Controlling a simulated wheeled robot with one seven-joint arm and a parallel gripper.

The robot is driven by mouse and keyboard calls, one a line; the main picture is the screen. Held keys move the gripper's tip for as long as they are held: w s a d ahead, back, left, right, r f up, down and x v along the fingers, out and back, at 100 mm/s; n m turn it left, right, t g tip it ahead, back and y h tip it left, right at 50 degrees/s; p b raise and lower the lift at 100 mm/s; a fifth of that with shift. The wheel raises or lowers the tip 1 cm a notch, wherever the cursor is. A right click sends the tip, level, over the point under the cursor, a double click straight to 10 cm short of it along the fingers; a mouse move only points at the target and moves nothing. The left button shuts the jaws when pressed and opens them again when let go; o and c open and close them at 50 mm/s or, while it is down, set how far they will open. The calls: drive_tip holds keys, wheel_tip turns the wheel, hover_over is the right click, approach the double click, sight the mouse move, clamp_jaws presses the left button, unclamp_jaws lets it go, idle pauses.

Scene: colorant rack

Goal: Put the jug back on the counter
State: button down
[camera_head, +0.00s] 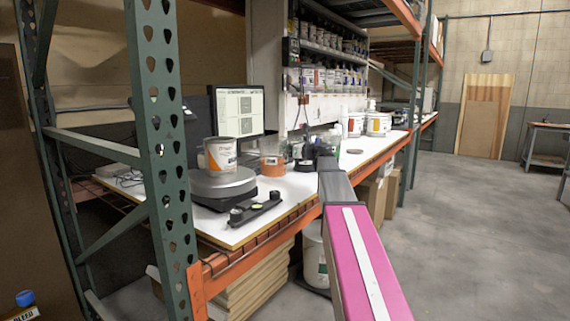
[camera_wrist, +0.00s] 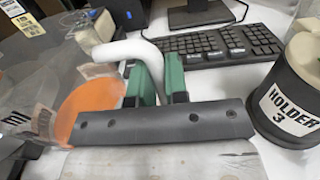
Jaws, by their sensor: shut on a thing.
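The jug (camera_head: 272,164) is clear with orange contents and shows in the head view over the white counter (camera_head: 360,152), right of the scale. In the wrist view the jug (camera_wrist: 92,108) is at the left, and its white handle (camera_wrist: 122,48) runs between the green fingers. My gripper (camera_wrist: 157,82) is shut on this handle. In the head view my arm reaches over the counter, and its end partly hides the gripper. I cannot tell whether the jug's base touches the counter.
A paint can (camera_head: 221,154) stands on the round scale (camera_head: 222,184), before a monitor (camera_head: 240,112). A black tool (camera_head: 255,208) lies near the front edge. The wrist view shows a keyboard (camera_wrist: 215,45) and a "Holder 3" canister (camera_wrist: 292,108) at right. White buckets (camera_head: 378,124) stand farther back.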

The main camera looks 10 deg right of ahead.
drive_tip(key=shift+f, duration=2.55)
drive_tip(key=c, duration=1.1)
unclamp_jaws()
drive_tip(key=v, duration=1.2)
